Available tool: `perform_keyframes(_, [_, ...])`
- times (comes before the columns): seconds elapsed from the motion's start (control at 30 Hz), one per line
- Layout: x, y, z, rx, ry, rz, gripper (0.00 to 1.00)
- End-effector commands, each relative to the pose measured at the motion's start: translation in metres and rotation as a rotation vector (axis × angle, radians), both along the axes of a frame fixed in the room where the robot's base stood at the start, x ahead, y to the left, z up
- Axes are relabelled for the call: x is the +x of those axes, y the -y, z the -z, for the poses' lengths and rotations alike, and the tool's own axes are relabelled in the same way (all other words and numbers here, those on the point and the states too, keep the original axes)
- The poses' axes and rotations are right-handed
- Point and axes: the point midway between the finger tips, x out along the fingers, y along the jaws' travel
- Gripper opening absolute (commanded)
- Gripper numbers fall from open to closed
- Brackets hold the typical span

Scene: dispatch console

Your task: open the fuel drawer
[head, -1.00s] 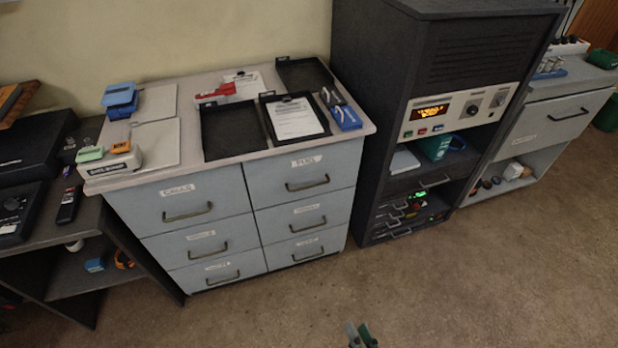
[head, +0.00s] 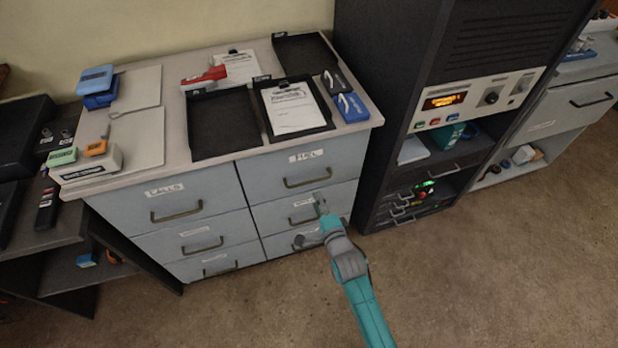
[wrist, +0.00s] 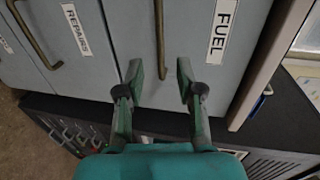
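The fuel drawer (head: 262,182) is the top right drawer of the grey-blue cabinet, closed, with a white label above its bar handle (head: 307,181). In the wrist view the drawer front (wrist: 193,30) bears the FUEL label (wrist: 222,30), and its handle (wrist: 159,35) runs upright in the picture. My gripper (head: 311,222) is in front of the right-hand drawers, appearing below the fuel handle in the head view. In the wrist view my gripper (wrist: 160,74) is open and empty, its fingers on either side of the handle's near end; contact cannot be told.
The drawer labelled REPAIRS (wrist: 78,30) lies beside the fuel drawer in the wrist view. Trays (head: 222,122) and stationery cover the cabinet top. A dark equipment rack (head: 395,100) stands close on the right. The carpet (head: 480,270) in front is clear.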

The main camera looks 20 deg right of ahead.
Motion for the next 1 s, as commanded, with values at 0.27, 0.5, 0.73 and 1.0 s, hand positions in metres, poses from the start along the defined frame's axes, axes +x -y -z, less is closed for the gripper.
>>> perform_keyframes(0.27, [0.04,0.0,0.007,-0.002,0.001,0.0,0.37])
perform_keyframes(0.5, [0.077,0.0,0.015,-0.002,0.001,0.0,0.37])
perform_keyframes(0.73, [0.096,0.0,0.02,-0.003,0.0,-0.001,0.37])
perform_keyframes(1.0, [0.1,0.0,0.021,-0.003,0.001,-0.001,0.37])
